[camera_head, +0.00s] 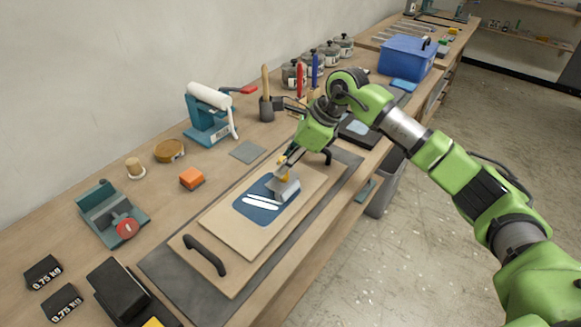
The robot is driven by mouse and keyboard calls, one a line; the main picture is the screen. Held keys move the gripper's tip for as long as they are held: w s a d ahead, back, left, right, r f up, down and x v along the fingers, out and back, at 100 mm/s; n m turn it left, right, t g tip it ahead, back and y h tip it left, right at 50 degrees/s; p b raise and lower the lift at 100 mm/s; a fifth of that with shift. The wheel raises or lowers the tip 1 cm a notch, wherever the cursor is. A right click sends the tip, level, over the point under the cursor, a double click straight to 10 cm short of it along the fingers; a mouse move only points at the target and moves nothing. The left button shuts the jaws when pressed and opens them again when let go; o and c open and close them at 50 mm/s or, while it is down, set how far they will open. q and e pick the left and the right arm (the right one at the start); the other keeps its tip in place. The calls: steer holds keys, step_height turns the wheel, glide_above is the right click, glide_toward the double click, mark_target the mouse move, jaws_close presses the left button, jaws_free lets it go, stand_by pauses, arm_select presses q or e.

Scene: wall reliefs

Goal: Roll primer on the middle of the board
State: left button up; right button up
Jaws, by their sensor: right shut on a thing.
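The wooden board (225,222) lies on a dark grey mat on the bench, with a black handle (205,255) at its near end and another at its far end. A blue patch (253,211) covers its middle, with white stripes on it. My right gripper (287,167) is over the patch, shut on a grey block-like tool (284,187) with a yellow part. The tool's lower end is at the patch; I cannot tell if it touches. My left gripper is out of view.
A grey plate (248,152), tool cup (266,108), jars and a blue bin (405,58) stand farther back.

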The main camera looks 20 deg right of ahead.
steer(key=w+a+b, duration=0.2)
steer(key=w+a, duration=0.4)
steer(key=w, duration=0.2)
steer(key=shift+w+a, duration=0.3)
steer(key=shift+a, duration=0.1)
stand_by(0.9)
steer(key=shift+r, duration=0.1)
steer(key=shift+r+p, duration=1.25)
steer(key=shift+r, duration=1.25)
